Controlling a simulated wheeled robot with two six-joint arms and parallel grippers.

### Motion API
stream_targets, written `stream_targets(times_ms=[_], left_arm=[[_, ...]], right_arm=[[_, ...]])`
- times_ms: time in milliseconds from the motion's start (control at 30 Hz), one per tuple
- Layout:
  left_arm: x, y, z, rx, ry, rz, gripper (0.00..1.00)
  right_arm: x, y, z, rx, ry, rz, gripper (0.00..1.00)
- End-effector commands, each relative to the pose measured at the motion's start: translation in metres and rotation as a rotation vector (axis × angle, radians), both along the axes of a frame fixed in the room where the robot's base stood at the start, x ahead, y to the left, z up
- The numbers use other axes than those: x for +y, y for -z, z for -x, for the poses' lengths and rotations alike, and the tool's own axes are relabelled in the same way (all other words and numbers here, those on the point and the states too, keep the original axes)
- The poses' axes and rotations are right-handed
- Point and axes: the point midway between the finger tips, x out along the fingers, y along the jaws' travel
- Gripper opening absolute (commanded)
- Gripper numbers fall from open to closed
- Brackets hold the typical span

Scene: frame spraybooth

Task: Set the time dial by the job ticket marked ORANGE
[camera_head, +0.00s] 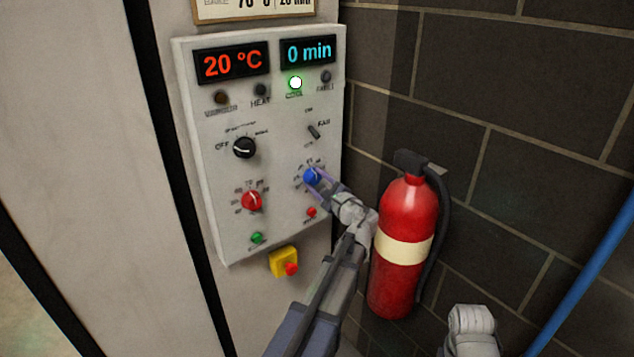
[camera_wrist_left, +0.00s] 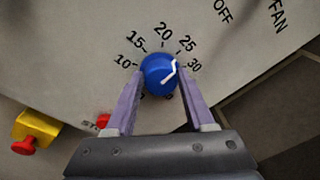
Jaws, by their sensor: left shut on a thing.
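The blue time dial (camera_head: 312,177) is at the right of the control panel (camera_head: 215,190), below the fan switch. In the left wrist view the blue dial (camera_wrist_left: 157,76) has a scale with marks such as 10, 15, 20, 25 and 30. Its white pointer is turned to the upper right, about between 25 and 30. My left gripper (camera_wrist_left: 160,88) is shut on the dial, one purple finger on each side. The blue display (camera_head: 308,50) reads 0 min. A ticket (camera_head: 255,7) above the panel is cut off by the picture edge, its marking out of sight.
A red temperature dial (camera_head: 251,200), a black mode knob (camera_head: 244,147) and a yellow box with a red button (camera_head: 284,262) are to the left. A red fire extinguisher (camera_head: 405,245) stands close to the right of my left arm. The red display (camera_head: 232,64) reads 20 °C.

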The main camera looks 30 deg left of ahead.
Motion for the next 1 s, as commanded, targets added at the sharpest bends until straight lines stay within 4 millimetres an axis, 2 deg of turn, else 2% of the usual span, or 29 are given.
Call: stream_targets(times_ms=[367,1000], left_arm=[[0.000,0.002,0.000,-0.065,0.000,0.029,0.00],[0.000,0.004,0.000,-0.498,-0.001,0.208,0.00]], right_arm=[[0.000,0.003,0.000,0.000,0.000,0.000,0.50],[0.000,0.016,0.000,0.000,0.000,0.000,0.50]])
